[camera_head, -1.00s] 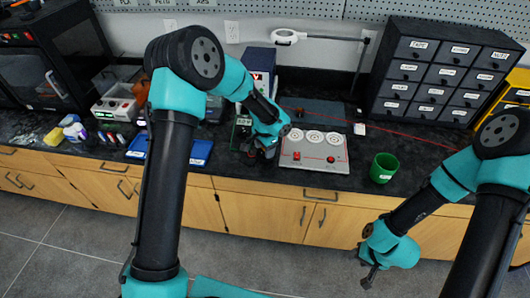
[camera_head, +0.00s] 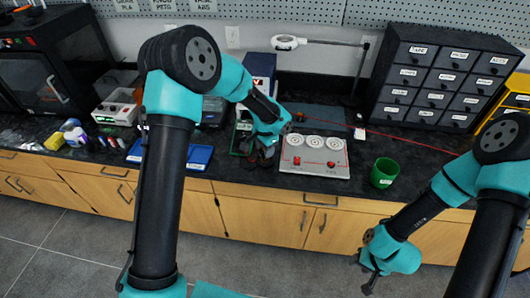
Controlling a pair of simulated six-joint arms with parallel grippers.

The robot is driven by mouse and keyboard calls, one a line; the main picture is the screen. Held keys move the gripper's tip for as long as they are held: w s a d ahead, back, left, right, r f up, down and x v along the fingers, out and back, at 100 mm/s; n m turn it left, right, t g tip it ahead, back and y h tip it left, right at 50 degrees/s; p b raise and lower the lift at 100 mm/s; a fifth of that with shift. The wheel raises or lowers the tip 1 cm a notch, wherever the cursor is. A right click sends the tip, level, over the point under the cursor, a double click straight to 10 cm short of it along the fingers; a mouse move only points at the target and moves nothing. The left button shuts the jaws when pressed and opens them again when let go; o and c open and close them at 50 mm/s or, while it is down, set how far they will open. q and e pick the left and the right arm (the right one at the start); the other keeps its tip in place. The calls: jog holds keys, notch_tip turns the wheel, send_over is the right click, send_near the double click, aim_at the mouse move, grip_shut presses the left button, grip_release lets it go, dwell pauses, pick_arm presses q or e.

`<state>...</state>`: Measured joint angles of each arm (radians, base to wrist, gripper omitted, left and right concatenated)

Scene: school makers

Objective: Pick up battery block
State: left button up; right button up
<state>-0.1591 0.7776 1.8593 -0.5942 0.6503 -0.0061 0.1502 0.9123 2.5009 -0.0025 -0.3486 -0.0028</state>
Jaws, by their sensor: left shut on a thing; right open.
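My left gripper (camera_head: 262,158) is low over the black worktop, just left of the grey panel. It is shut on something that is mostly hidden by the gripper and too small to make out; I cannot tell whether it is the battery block. My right gripper (camera_head: 369,279) is open and empty, in front of the cabinets and below the worktop's edge. The grey panel (camera_head: 314,168) has several round white dials and red parts on top.
A green cup (camera_head: 384,172) stands right of the panel. A dark drawer unit (camera_head: 440,85) is at the back right. A blue tray (camera_head: 199,157) lies to the left, partly behind my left arm. A lamp arm (camera_head: 325,43) reaches over the back. Worktop between panel and cup is clear.

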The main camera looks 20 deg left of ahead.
pick_arm(q)
jog(key=s+d+r, duration=0.1)
jog(key=s+d, duration=0.1)
jog(key=s, duration=0.5)
jog(key=s+d+r, duration=0.1)
jog(key=s+d, duration=0.1)
jog(key=s, duration=0.6)
jog(key=shift+s+d+r, duration=0.2)
jog(key=shift+s, duration=0.05)
jog(key=shift+w, duration=0.15)
